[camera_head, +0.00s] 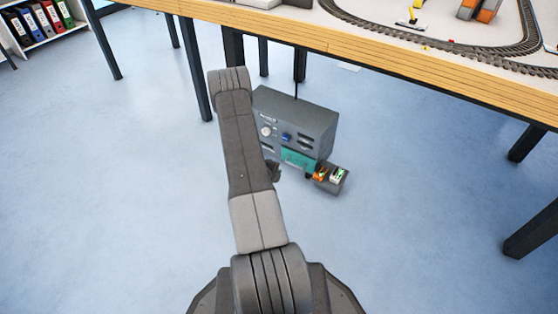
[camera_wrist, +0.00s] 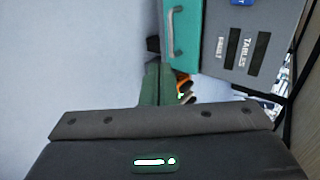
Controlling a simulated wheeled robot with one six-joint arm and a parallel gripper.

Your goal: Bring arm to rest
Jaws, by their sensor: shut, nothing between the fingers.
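My arm reaches down and forward in the head view. My gripper (camera_head: 273,171) shows as a small dark shape beside the arm, mostly hidden behind it, close in front of the grey cabinet. In the wrist view the fingers of my gripper (camera_wrist: 157,72) are together, with nothing seen held between them. The grey cabinet (camera_head: 310,120) stands on the floor under the table. It also fills the upper right of the wrist view (camera_wrist: 240,50).
The cabinet has a teal drawer front (camera_wrist: 183,35) with a handle. An open grey drawer (camera_head: 341,185) holds an orange item and a whitish-green item. The wooden table (camera_head: 350,47) carries toy tracks and stands on dark legs. Blue floor (camera_head: 120,200) is clear on the left.

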